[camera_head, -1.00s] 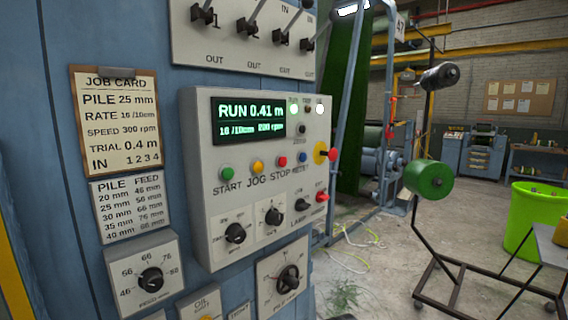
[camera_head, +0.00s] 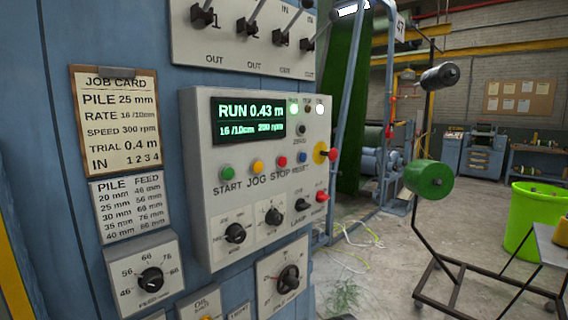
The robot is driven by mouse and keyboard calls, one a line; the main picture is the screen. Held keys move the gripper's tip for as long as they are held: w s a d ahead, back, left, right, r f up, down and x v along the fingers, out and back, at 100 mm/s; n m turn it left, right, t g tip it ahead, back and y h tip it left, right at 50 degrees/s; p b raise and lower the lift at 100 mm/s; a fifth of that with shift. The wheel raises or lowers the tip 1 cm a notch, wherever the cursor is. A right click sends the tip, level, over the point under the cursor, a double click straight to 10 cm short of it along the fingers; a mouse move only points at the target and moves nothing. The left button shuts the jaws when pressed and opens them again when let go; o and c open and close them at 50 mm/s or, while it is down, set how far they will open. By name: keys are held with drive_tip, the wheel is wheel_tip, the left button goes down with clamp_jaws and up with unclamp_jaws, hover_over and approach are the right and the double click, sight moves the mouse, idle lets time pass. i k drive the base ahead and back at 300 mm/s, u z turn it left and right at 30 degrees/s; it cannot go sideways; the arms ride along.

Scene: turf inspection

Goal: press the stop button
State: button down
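The red stop button (camera_head: 283,161) is on the grey control panel (camera_head: 200,245), above the label STOP. It sits right of the yellow jog button (camera_head: 257,167) and left of a blue button (camera_head: 302,158). The green start button (camera_head: 227,173) is at the far left of that row. The display (camera_head: 248,120) reads RUN 0.43 m, 16/10cm and what looks like 200 rpm. The job card (camera_head: 118,118) lists pile 25 mm, rate 16/10cm, speed 300 rpm and trial 0.4 m. My gripper does not show.
A red knob on a yellow plate (camera_head: 320,153) sticks out at the panel's right edge. Levers (camera_head: 248,22) project above the panel, and dials (camera_head: 151,280) sit below. To the right are a green roll on a stand (camera_head: 428,179), a green bin (camera_head: 530,225) and open floor.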

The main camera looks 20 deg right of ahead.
sight(282, 162)
drive_tip(key=z, duration=2.8)
drive_tip(key=k, duration=1.35)
drive_tip(key=u, duration=2.25)
drive_tip(key=i, duration=0.5)
